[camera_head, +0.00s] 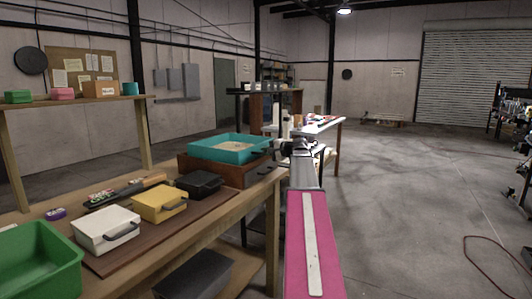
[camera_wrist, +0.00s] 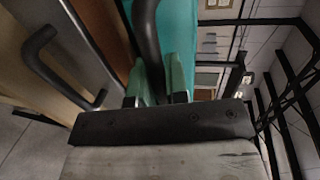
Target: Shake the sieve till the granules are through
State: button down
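The sieve is a teal open box (camera_head: 203,151) at the table's far end, with a layer of tan granules (camera_head: 232,147) in it. It sits at or just above a brown wooden box (camera_head: 215,174); I cannot tell whether they touch. Its teal wall fills the upper middle of the wrist view (camera_wrist: 179,28). My gripper (camera_wrist: 158,86) has green fingers on both sides of the sieve's dark handle (camera_wrist: 146,25) and appears closed on it. In the head view the fingers are too small to make out. What lies under the sieve is hidden.
The brown box has its own dark handle (camera_wrist: 40,65) beside my gripper. A black box (camera_head: 199,184), a yellow box (camera_head: 159,204), a white box (camera_head: 107,229) and a green bin (camera_head: 38,262) stand nearer on the table. Open floor (camera_head: 420,200) lies to the right.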

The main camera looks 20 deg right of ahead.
aim_at(255, 149)
jog(key=shift+r+x, duration=0.2)
jog(key=shift+x, duration=0.8)
jog(key=shift+r+x, duration=0.2)
jog(key=shift+x, duration=0.75)
jog(key=shift+r+x, duration=0.25)
jog(key=shift+x, duration=0.75)
jog(key=shift+w, duration=0.15)
jog(key=c, duration=1.1)
grip_release()
jog(key=shift+w+a, duration=0.1)
jog(key=shift+c, duration=0.2)
jog(key=v, duration=1)
jog(key=shift+s+d, duration=0.2)
jog(key=shift+s, duration=0.2)
